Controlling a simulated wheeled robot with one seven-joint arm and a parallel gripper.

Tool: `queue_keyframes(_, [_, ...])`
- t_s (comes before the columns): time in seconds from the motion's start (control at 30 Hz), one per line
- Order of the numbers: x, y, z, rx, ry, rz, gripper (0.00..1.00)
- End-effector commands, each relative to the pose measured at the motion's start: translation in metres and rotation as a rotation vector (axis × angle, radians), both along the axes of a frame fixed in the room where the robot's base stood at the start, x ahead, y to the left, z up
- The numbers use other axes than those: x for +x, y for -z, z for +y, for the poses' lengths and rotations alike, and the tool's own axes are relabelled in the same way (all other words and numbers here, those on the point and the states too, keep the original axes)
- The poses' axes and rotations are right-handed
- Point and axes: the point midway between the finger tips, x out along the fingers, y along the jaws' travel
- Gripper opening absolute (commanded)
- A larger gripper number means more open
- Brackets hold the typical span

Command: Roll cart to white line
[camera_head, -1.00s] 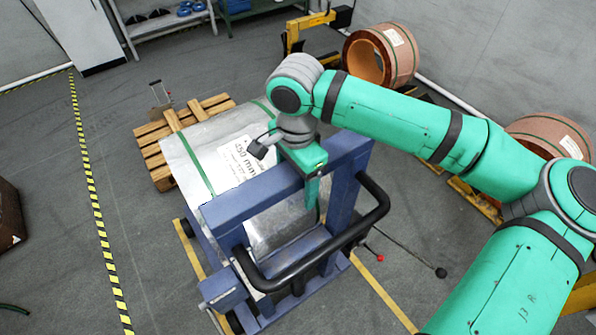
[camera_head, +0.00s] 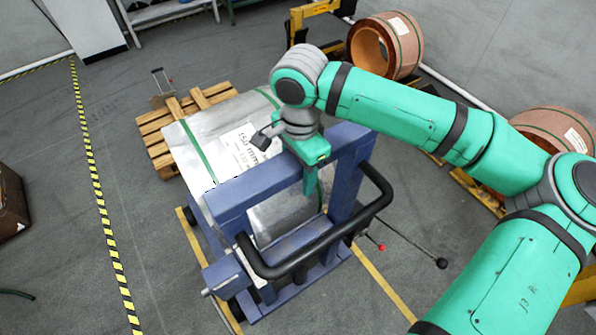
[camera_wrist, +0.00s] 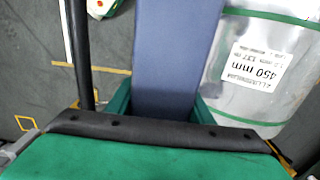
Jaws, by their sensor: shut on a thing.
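The cart is a blue steel frame (camera_head: 232,197) with a black tube handle (camera_head: 318,246), standing on the grey floor. It carries a large silver foil coil (camera_head: 192,158) with green straps and a white "450 mm" label. My gripper (camera_head: 309,170) is shut on the cart's top blue beam. In the wrist view its green fingers (camera_wrist: 165,100) sit on both sides of the blue beam (camera_wrist: 172,45), beside the coil (camera_wrist: 262,85). The far finger is hidden in the head view.
A wooden pallet (camera_head: 157,137) lies just behind the coil. Copper coils stand at the back (camera_head: 402,40) and right (camera_head: 548,123). Yellow floor lines run beside the cart. Yellow-black tape (camera_head: 98,205) crosses the left; the floor between it and the cart is clear.

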Motion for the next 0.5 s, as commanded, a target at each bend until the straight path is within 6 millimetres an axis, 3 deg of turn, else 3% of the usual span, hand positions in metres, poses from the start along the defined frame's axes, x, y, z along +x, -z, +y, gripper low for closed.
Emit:
queue_keyframes(0.23, [-0.012,0.0,-0.017,-0.01,0.009,0.007,0.0])
queue_keyframes(0.5, [-0.021,0.001,-0.018,-0.011,0.0,0.007,0.0])
